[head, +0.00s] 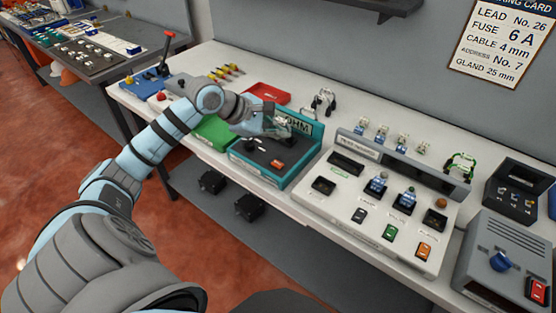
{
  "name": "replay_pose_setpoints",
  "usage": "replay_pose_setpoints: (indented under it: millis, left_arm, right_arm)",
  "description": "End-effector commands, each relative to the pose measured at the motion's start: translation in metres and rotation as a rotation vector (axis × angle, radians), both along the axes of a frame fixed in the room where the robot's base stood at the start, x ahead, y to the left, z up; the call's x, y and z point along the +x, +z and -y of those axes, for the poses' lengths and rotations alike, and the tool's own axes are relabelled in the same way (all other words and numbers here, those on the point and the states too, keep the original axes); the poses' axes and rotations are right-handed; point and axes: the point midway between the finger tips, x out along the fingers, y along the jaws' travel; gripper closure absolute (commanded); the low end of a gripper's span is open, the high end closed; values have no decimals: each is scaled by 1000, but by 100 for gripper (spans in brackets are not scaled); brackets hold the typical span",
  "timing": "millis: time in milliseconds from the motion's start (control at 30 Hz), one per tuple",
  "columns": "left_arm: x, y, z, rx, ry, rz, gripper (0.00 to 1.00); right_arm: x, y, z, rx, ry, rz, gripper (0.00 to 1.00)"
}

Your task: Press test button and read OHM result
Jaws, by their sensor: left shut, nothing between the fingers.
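The teal tester (296,164) stands on the white bench in the middle of the head view. Its upright back panel reads "OHM" (303,127), and my gripper partly covers that panel. An orange-red button (277,164) sits on the tester's dark top face, uncovered. My left gripper (282,125) is shut and empty, over the back part of the tester near the panel. I cannot tell whether its fingertips touch anything. No result can be read on the tester from here. My right gripper is not in view.
A green tray (213,132) and a red tray (267,94) lie left of and behind the tester. A pale panel (341,209) with switches and sockets stands close on its right. A grey box (512,262) with a blue knob is at the far right.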

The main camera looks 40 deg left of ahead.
Motion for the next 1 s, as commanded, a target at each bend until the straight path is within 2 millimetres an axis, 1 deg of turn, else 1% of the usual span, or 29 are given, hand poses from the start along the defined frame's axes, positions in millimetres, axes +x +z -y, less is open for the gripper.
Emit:
replay_pose_setpoints:
  millis: [33,367,400,500,633,1000]
  left_arm:
    - [0,-8,0,-1,0,-1,100]
    - [0,-56,0,-1,1,-1,100]
    - [0,-63,0,-1,1,-1,100]
    - [0,-75,0,-1,0,0,100]
    - [0,-81,0,-1,0,0,100]
    - [0,-79,0,-1,0,0,100]
  right_arm:
    - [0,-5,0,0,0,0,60]
    - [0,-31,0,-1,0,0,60]
    - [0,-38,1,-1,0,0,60]
    - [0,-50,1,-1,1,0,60]
    - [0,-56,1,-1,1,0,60]
    - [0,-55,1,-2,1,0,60]
